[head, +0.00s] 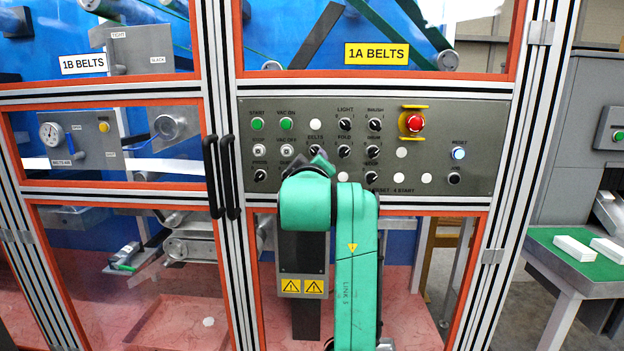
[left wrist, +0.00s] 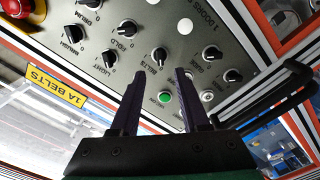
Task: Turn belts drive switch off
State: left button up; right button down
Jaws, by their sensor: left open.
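The belts switch (left wrist: 160,55) is a black rotary knob with a BELTS label on the grey control panel (head: 460,120). In the left wrist view, which is upside down, it shows between the tips of my left gripper (left wrist: 155,50). The jaws are open, one finger on each side of the knob. I cannot tell whether they touch it. In the head view my left gripper (head: 318,162) is in front of the panel and partly hides the knob and its neighbours. The knob's exact setting is too small to read. My right gripper is not in view.
Close by are other knobs, green (head: 257,124) and white buttons, a red emergency stop (head: 415,123) and a lit blue reset button (head: 459,154). Black door handles (head: 222,176) stick out at the panel's left. A side table (head: 575,255) stands at the right.

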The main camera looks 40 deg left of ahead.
pick_arm(q)
jog(key=v, duration=0.7)
jog(key=shift+b, duration=0.45)
